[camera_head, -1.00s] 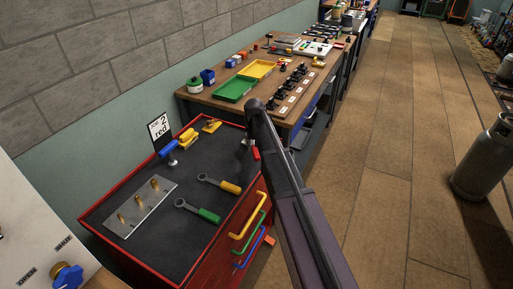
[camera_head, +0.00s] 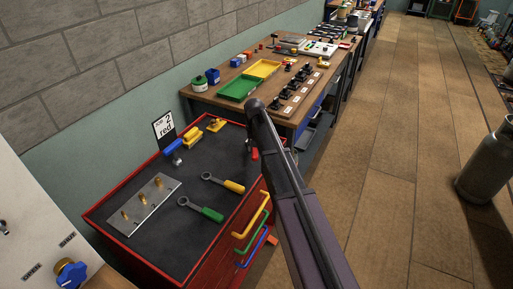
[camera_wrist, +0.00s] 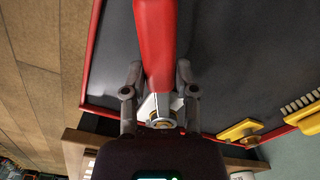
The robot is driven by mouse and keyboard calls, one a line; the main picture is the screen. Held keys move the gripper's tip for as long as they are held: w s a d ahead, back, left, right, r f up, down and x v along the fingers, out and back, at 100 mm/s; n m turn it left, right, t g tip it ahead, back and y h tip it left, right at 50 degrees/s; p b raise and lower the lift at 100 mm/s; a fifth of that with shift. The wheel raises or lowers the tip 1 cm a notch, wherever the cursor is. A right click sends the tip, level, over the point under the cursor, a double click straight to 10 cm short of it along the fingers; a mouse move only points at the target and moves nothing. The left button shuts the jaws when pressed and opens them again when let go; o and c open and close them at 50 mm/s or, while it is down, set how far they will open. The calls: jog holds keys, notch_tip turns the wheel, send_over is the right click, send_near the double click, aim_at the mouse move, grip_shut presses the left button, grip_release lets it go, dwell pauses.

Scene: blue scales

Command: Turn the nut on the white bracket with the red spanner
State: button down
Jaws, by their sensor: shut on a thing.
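The red spanner's handle (camera_wrist: 155,35) fills the top centre of the wrist view, with a grey shank below it. My gripper (camera_wrist: 160,72) is shut on the red spanner, one finger on each side. In the head view only a short piece of the red handle (camera_head: 254,154) shows beside my arm, over the cabinet's right edge. My gripper is hidden there. A small white part (camera_wrist: 147,106) and a brass-coloured ring show behind the shank. I cannot tell whether they are the white bracket and its nut, or whether the spanner touches them.
The red-edged cabinet top (camera_head: 150,238) carries a green spanner (camera_head: 204,210), a yellow spanner (camera_head: 226,183), a pale plate with brass studs (camera_head: 157,197), yellow pieces (camera_head: 192,137) and a "2 red" sign (camera_head: 164,130). A wooden bench (camera_head: 215,105) adjoins behind. Open floor (camera_head: 400,190) lies right.

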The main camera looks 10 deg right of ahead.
jog(key=shift+w+a+m, duration=0.1)
jog(key=shift+a+m, duration=0.5)
jog(key=shift+a, duration=0.15)
jog(key=shift+w+a+m, duration=0.25)
jog(key=shift+a+m, duration=0.4)
jog(key=shift+m, duration=0.25)
jog(key=shift+a, duration=0.15)
jog(key=shift+w+a+m, duration=0.4)
jog(key=shift+a+m, duration=0.2)
jog(key=shift+m, duration=0.3)
